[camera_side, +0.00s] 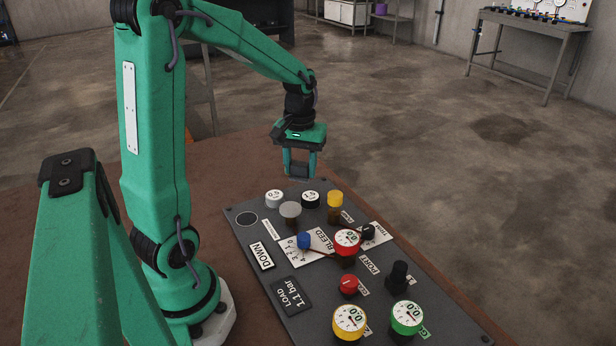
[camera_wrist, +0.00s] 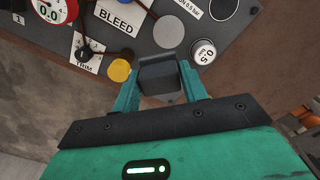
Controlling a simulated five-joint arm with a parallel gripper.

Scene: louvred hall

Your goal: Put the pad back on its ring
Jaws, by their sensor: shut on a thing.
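My gripper (camera_side: 300,174) is above the far edge of the dark panel, past the small weights. In the wrist view its two teal fingers (camera_wrist: 161,70) are shut on a dark grey, blocky thing (camera_wrist: 160,82), which I take to be the pad. The pad is hard to make out in the side view. A thin pale ring (camera_side: 247,218) is marked on the panel's far left part. It also shows at the top of the wrist view (camera_wrist: 223,8). The ring is bare, and the pad is apart from it.
A red gauge (camera_side: 347,241), a blue ball (camera_side: 304,240) and several other gauges and knobs stand nearer on the panel (camera_side: 240,237).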

